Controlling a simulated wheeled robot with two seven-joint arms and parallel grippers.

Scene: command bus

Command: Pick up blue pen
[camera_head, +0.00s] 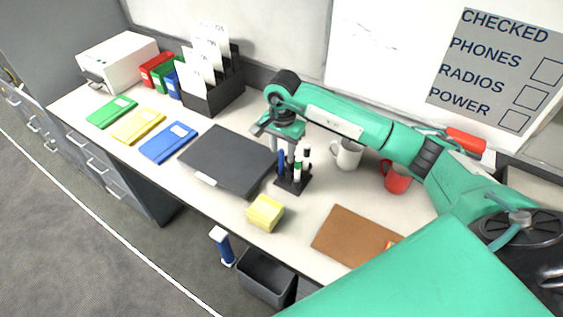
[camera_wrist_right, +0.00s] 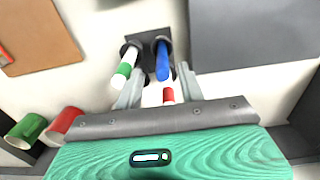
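A blue pen (camera_head: 281,161) stands upright in a small black pen holder (camera_head: 290,187), which also holds white pens with green, red and dark parts. My right gripper (camera_head: 290,148) points down just above the pens. In the right wrist view, its two grey fingers (camera_wrist_right: 160,80) are spread apart. The blue pen (camera_wrist_right: 162,62) shows between and just beyond the fingertips; I cannot tell whether either finger touches it. A green and white pen (camera_wrist_right: 123,68) is beside the left finger, and a red-ended pen (camera_wrist_right: 168,95) lies close to the palm. My left gripper is not in view.
A black closed case (camera_head: 228,162) lies left of the holder. A white mug (camera_head: 348,155) and a red mug (camera_head: 397,178) stand to its right. Yellow sticky notes (camera_head: 265,212) and a brown clipboard (camera_head: 352,235) lie in front. A black file rack (camera_head: 215,92) stands behind.

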